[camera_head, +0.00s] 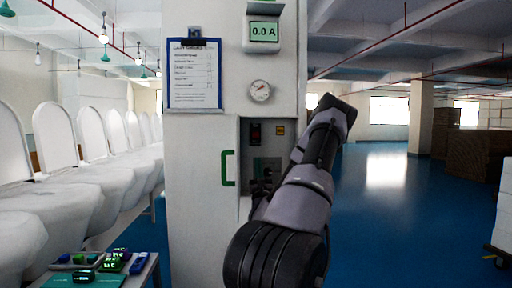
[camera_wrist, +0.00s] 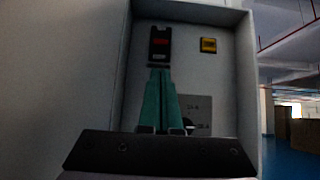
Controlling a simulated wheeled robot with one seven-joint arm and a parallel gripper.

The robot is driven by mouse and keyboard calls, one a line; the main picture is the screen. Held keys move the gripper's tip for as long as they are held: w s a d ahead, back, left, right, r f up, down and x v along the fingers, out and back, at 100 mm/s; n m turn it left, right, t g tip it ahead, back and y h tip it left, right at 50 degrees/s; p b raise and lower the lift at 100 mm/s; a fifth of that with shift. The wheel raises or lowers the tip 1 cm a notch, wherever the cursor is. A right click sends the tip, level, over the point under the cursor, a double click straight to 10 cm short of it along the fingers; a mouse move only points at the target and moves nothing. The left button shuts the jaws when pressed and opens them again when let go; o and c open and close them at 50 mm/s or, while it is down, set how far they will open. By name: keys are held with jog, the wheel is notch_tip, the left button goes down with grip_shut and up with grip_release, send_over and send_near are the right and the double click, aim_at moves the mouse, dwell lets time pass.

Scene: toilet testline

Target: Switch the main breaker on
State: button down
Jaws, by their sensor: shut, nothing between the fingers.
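The breaker (camera_head: 255,132) is a small dark block with a red part, set high inside the open recess of the grey cabinet (camera_head: 205,210). In the wrist view the breaker (camera_wrist: 160,44) stands just beyond the tips of my gripper (camera_wrist: 159,72). My gripper's two teal fingers are shut together with nothing between them, pointing up at its lower edge. I cannot tell whether they touch it. In the head view my gripper (camera_head: 263,185) is dark and partly hidden by my arm at the lower part of the recess. The red part's switch position is not clear.
A yellow block (camera_wrist: 208,45) sits right of the breaker, above a grey labelled plate (camera_wrist: 198,108). The recess's side wall (camera_wrist: 246,80) stands close on the right. A green handle (camera_head: 228,168) is left of the opening. A gauge (camera_head: 260,91) and ammeter reading 0.0 A (camera_head: 264,32) are above.

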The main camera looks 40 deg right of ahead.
aim_at(256, 136)
jog(key=shift+x, duration=5)
jog(key=shift+s+a+r+g+y, duration=0.15)
jog(key=shift+s+r+g+y, duration=0.2)
jog(key=shift+g, duration=0.25)
